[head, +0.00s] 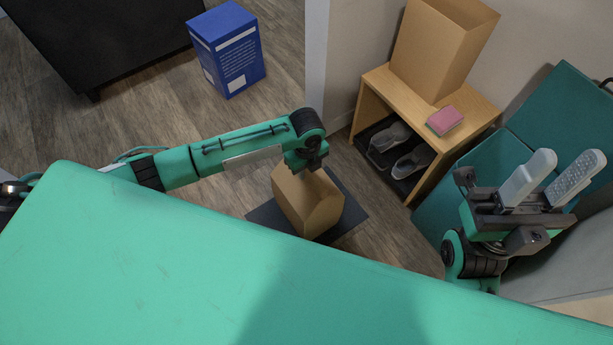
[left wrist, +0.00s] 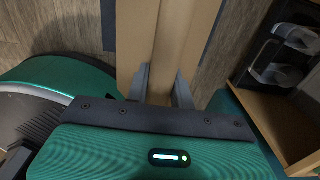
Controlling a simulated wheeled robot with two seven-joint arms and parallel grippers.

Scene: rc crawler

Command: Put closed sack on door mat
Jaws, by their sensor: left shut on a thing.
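The closed sack (head: 308,207) is a brown paper bag with a folded, peaked top. My left gripper (head: 307,164) is above it and shut on its top. In the left wrist view the sack (left wrist: 165,40) runs between the two fingers of the gripper (left wrist: 161,88). The dark door mat (head: 351,213) lies on the floor beneath the sack, showing on both sides of it. I cannot tell whether the sack's bottom touches the mat. My right gripper (head: 552,177) is open and empty at the right, its two grey fingers apart.
A wooden shoe bench (head: 477,108) stands at the back right. It bears an open brown sack (head: 440,50) and a pink item (head: 444,120), with grey shoes (head: 390,137) below. A teal seat (head: 495,160) is beside it. A blue box (head: 228,50) stands on open floor.

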